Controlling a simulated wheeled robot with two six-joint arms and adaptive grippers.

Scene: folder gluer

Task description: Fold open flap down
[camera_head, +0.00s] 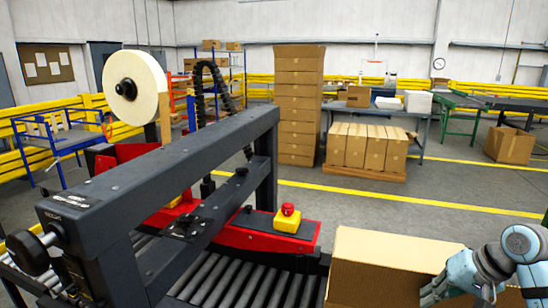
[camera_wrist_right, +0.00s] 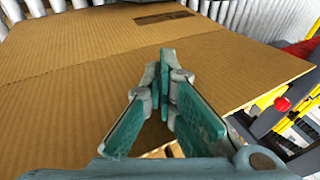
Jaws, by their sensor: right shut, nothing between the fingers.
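A brown cardboard box (camera_head: 378,285) stands at the lower right of the head view, with a pale top panel (camera_head: 395,248). My right gripper (camera_head: 430,295) is at the box's right side in that view, partly cut off by the lower edge. In the right wrist view, the right gripper (camera_wrist_right: 163,65) is shut and empty, with its teal fingertips over the cardboard. A near cardboard panel (camera_wrist_right: 225,65) and a far panel (camera_wrist_right: 70,50) meet along a slanting line. I cannot tell whether the fingertips touch the cardboard. My left gripper is not in view.
A dark machine frame (camera_head: 150,170) crosses the left and middle, above a roller conveyor (camera_head: 225,280). A red and yellow stop button (camera_head: 288,218) sits left of the box. Stacked cartons (camera_head: 298,100) and a loaded pallet (camera_head: 365,172) stand farther back.

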